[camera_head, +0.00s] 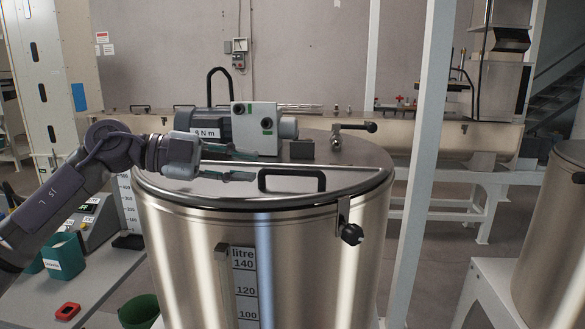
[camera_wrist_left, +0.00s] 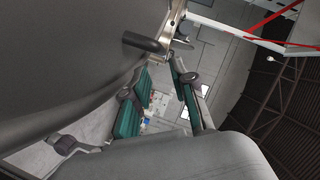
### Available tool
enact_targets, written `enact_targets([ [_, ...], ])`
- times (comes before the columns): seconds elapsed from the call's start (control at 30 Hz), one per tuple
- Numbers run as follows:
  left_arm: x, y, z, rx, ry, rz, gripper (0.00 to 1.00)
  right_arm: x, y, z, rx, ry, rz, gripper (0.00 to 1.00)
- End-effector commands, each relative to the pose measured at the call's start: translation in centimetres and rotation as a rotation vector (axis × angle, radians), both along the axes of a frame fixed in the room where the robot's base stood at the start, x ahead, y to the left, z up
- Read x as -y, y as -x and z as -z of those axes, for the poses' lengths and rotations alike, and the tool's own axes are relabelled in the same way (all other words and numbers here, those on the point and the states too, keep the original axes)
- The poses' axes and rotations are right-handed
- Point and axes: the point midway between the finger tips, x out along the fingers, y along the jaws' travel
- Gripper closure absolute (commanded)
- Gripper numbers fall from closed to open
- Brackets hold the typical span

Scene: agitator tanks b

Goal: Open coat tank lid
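The coat tank (camera_head: 265,250) is a large steel drum with a litre scale on its front. Its round lid (camera_head: 225,190) lies flat on the rim and looks closed. A black handle (camera_head: 291,175) stands on the front part of the lid. My left gripper (camera_head: 246,165) is open and empty above the lid, just left of the handle, its teal fingers pointing towards it. In the left wrist view, the fingers (camera_wrist_left: 158,98) are apart, and the handle (camera_wrist_left: 146,43) shows beyond them, not between them. My right gripper is not in view.
A motor unit (camera_head: 240,128) sits on the tank top behind the gripper. A black clamp knob (camera_head: 351,234) hangs at the rim's front right. A white post (camera_head: 420,165) stands right of the tank. Another tank (camera_head: 555,250) is at far right. A bench with green containers (camera_head: 63,256) is at left.

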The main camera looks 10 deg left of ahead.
Motion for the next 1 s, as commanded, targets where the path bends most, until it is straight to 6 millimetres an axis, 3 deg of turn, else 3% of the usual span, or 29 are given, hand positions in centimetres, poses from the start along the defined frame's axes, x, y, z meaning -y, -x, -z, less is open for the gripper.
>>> enact_targets([
  [0.2,4.6,-1.5,0.8,-0.001,0.001,0.004,0.74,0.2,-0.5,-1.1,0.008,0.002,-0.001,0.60],
  [0.4,7.3,-2.4,1.5,-0.001,0.000,0.004,0.74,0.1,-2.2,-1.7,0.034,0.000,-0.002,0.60],
  [0.87,8.4,-2.8,1.9,0.000,0.001,0.001,0.74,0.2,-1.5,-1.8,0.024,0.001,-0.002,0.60],
  [1.0,8.4,-2.8,1.9,0.000,0.001,0.001,0.98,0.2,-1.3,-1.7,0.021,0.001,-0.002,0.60],
])
